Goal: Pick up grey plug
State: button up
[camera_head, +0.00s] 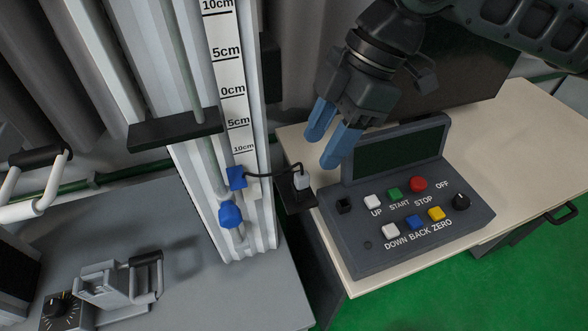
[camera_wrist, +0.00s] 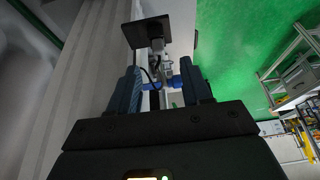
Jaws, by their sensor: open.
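The grey plug (camera_head: 302,181) stands on a small black shelf (camera_head: 292,200) at the right side of the tower, with a black cable running left from it to a blue block (camera_head: 237,177). My gripper (camera_head: 327,150) is open, its blue fingers pointing down, above and to the right of the plug and apart from it. In the wrist view the gripper (camera_wrist: 156,88) is open with nothing clearly held.
The control box (camera_head: 400,255) with several coloured buttons and a dark screen stands on the beige table (camera_head: 525,135), close to the gripper's right. The ruled tower (camera_head: 232,75) rises to the left. A blue knob (camera_head: 230,215) sits low on it. A grey bench (camera_head: 225,300) lies at lower left.

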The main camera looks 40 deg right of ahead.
aim_at(304, 174)
jog(key=p+x, duration=0.1)
jog(key=x, duration=0.5)
jog(key=shift+w+a+f, duration=0.15)
jog(key=shift+a, duration=0.1)
jog(key=shift+c, duration=0.4)
grip_shut()
